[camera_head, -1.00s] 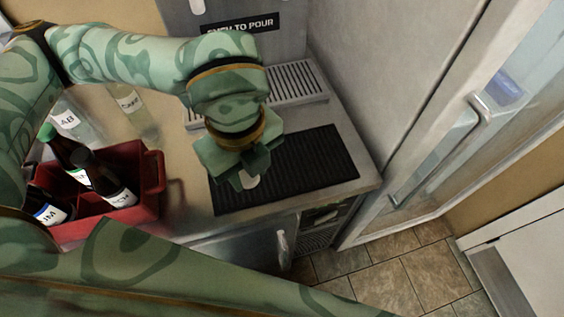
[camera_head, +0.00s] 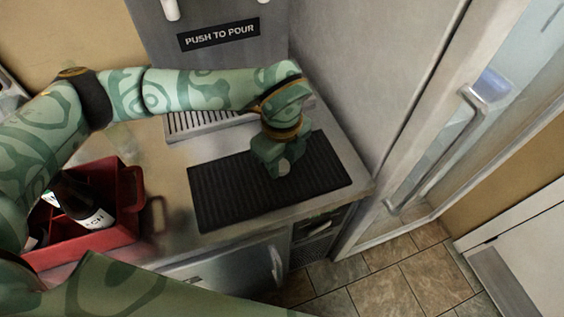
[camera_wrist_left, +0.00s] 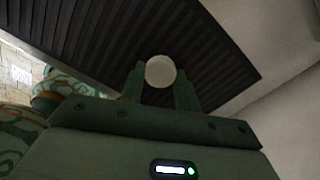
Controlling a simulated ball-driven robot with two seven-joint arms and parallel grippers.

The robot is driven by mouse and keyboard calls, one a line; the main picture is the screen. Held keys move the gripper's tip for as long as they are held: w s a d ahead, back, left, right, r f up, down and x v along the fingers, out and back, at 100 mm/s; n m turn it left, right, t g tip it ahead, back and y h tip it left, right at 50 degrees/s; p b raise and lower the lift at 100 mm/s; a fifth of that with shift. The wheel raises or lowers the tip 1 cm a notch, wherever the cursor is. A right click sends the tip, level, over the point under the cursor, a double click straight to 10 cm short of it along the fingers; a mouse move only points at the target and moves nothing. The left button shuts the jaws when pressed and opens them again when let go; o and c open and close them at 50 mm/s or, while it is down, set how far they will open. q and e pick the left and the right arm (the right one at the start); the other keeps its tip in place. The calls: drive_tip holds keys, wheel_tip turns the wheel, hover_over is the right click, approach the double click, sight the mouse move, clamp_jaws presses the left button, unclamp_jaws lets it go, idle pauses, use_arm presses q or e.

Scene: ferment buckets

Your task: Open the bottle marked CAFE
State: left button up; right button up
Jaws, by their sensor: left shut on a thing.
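My left gripper (camera_head: 281,168) is over the black ribbed mat, shut on a small round white thing that looks like a cap (camera_wrist_left: 160,71). In the left wrist view the white disc sits between the two fingertips, with the mat behind it. No bottle hangs below it that I can see. The bottle marked CAFE is not readable now; my left arm covers the spot where a pale clear bottle with a label stood, left of the drip tray. My right gripper is out of view.
The black mat (camera_head: 225,195) lies bare on the steel counter. A red crate (camera_head: 128,215) with dark bottles (camera_head: 78,198) stands at the left. A dispenser marked PUSH TO POUR (camera_head: 218,35) is behind, and a glass-door fridge (camera_head: 440,120) is at the right.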

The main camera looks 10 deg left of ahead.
use_arm(q)
drive_tip(key=shift+f, duration=0.5)
drive_tip(key=shift+r, duration=0.1)
